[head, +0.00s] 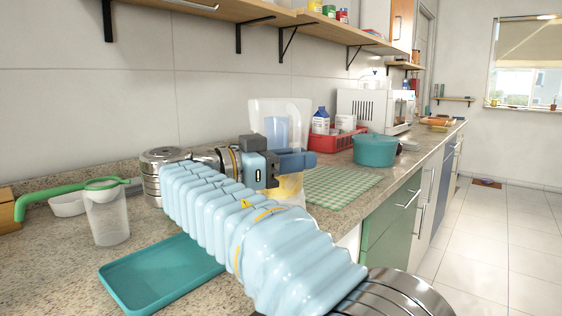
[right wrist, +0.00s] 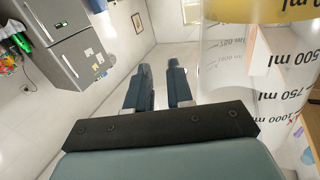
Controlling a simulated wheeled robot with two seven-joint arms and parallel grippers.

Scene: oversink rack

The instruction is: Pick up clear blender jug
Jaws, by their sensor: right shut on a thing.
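The clear blender jug (head: 280,112) is in the middle of the head view, upright, with its lower part largely hidden behind my right gripper and arm. A yellowish part shows low on it. My right gripper (head: 296,161) is at the jug's side with its fingers shut on it. In the right wrist view the jug (right wrist: 285,75) fills the right side, with its ml marks upside down. The two fingers (right wrist: 158,85) stand a little apart beside it; what lies between them is hard to make out. My left gripper is in neither view.
A teal tray (head: 165,272), a clear cup (head: 106,218) and a green-handled strainer (head: 70,187) are at the left. A green checked mat (head: 340,186), teal pot (head: 376,150) and red basket (head: 330,142) are at the right. Shelves (head: 215,8) hang above.

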